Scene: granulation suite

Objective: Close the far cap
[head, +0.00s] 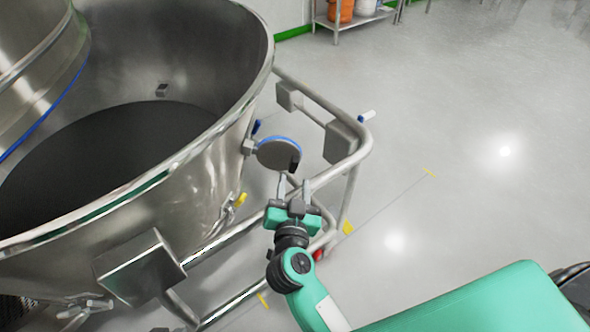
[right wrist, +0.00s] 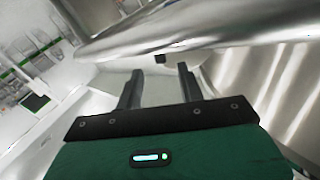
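A round grey cap with a blue rim (head: 279,153) stands out from the outer right side of the large steel bowl (head: 190,165), beside a small bracket in the head view. A dark block sits at its lower right edge. My right gripper (head: 294,184) is just below the cap, fingers pointing up at it. Its two fingers are apart in the right wrist view (right wrist: 159,82), with nothing clearly held between them. A small dark block (right wrist: 160,59) shows just beyond the fingertips. I cannot tell whether the fingers touch the cap. My left gripper is out of view.
A tubular steel frame (head: 355,160) with grey blocks curves around the bowl, close to my right gripper. A yellow-handled fitting (head: 240,200) is on the bowl's side. A steel box (head: 140,267) sits at the lower left. The floor at right is clear.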

